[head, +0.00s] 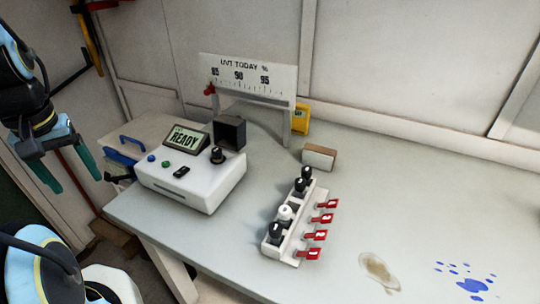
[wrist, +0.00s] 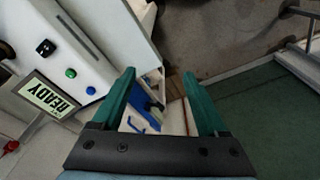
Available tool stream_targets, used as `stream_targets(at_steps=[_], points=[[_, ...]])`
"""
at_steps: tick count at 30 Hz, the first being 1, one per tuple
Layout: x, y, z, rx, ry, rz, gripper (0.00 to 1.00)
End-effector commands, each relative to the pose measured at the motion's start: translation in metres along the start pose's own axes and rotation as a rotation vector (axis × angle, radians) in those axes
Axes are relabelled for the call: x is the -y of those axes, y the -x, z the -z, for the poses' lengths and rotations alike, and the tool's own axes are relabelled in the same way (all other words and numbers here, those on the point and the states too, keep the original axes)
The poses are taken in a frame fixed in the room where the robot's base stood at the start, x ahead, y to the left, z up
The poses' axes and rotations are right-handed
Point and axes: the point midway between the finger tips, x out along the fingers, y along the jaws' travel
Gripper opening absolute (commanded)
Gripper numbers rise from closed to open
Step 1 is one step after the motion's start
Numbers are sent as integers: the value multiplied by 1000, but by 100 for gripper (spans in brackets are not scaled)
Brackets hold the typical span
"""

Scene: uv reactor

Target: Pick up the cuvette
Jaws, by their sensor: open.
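A white rack (head: 290,248) stands on the table in the head view, holding several upright capped pieces that look like cuvettes. One has a white cap (head: 285,212); the others, such as the front one (head: 275,231), have black caps. Which of them is the cuvette I cannot tell. Small red numbered tags (head: 316,236) stick out along the rack's right side. My gripper (head: 75,182) is open and empty at the far left, beyond the table's left edge and well away from the rack. Its green fingers (wrist: 158,76) are spread apart in the wrist view.
A white reactor box (head: 190,188) with a READY display (head: 184,140) stands between my gripper and the rack; a black-topped piece (head: 217,155) sits on it. A UVT gauge board (head: 245,78) stands behind. A brown stain (head: 379,270) and blue spots (head: 473,285) mark the table's right.

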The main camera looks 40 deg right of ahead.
Motion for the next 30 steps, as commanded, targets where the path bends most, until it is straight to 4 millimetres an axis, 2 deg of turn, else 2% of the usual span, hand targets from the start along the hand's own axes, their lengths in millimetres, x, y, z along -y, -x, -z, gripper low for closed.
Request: stream_targets(at_steps=[2,5,8,9,12,15,16,18,20,30], points=[[-9,-1,7,2,-22,-3,67],[-46,-1,26,21,-102,-14,67],[-111,6,45,53,-221,-27,67],[-140,10,49,67,-269,-31,67],[-206,26,47,99,-374,-35,67],[-254,42,37,120,-447,-35,67],[-264,46,34,125,-462,-34,67],[-279,52,29,132,-486,-32,67],[-285,52,25,138,-494,-30,67],[-285,8,19,140,-495,-30,67]])
